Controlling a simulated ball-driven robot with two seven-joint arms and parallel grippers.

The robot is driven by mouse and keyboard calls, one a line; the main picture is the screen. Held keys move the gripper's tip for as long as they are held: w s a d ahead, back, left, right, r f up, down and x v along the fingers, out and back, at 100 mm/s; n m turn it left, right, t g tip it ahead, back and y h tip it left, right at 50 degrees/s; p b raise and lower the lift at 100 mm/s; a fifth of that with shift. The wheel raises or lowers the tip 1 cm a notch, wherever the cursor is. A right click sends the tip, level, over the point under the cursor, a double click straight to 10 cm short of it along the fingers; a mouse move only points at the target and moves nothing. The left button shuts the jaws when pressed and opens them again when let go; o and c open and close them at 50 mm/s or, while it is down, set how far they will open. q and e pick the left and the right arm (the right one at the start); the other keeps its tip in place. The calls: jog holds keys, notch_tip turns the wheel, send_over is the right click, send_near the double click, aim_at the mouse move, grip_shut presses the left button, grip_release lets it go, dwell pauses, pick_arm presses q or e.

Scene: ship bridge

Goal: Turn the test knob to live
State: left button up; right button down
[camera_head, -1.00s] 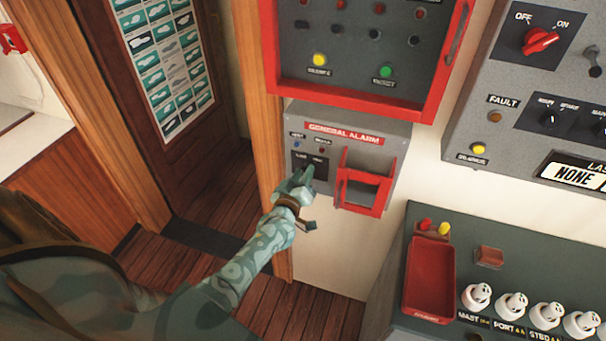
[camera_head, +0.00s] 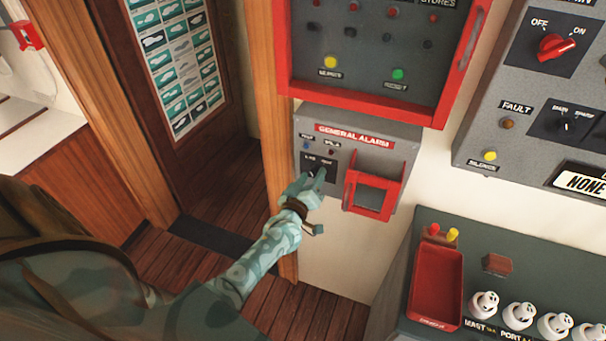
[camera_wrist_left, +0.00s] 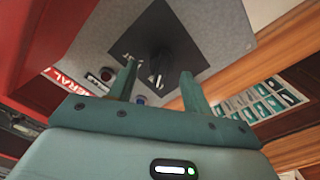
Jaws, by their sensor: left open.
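The grey general alarm box (camera_head: 385,153) is on the wall, under a red-framed panel. Its dark knob plate (camera_head: 326,161) sits at the left of its face, with two small labels. My left gripper (camera_head: 320,178) is in front of this plate and hides part of it. In the left wrist view the black test knob (camera_wrist_left: 160,68), with a white mark, lies ahead between the two fingers of the open left gripper (camera_wrist_left: 155,85). I cannot tell whether the fingers touch it. The knob's label is too blurred to read. My right gripper is out of view.
A red guard frame (camera_head: 373,195) sticks out of the box just right of the knob plate. The red-framed panel (camera_head: 360,107) is above. A wooden door post (camera_head: 276,140) is close on the left. A red tray (camera_head: 436,285) lies on the console below right.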

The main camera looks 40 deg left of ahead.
pick_arm(q)
jog(key=v, duration=1.5)
jog(key=shift+s+p, duration=0.4)
jog(key=shift+f, duration=0.1)
jog(key=s+d+f+m+g+h+b, duration=0.1)
jog(key=s+d+f+m+g+h, duration=0.2)
jog(key=f, duration=0.6)
jog(key=s+d+f+m+g+b, duration=0.25)
jog(key=s+f, duration=0.35)
jog(key=f, duration=0.4)
jog(key=s+d+f+m+g+h+b, duration=0.1)
jog(key=s+f+m+g+h, duration=0.2)
jog(key=f, duration=0.6)
jog(key=s+a+f+m+g+y+b, duration=0.1)
jog(key=s+f+m+g+b, duration=0.4)
jog(key=s+f, duration=1.6)
jog(key=s+g+b, duration=0.3)
jog(key=b, duration=0.1)
jog(key=shift+s+a+y+b, duration=0.25)
jog(key=shift+a+y+b, duration=0.05)
jog(key=shift+a+b, duration=0.1)
jog(key=shift+f, duration=0.1)
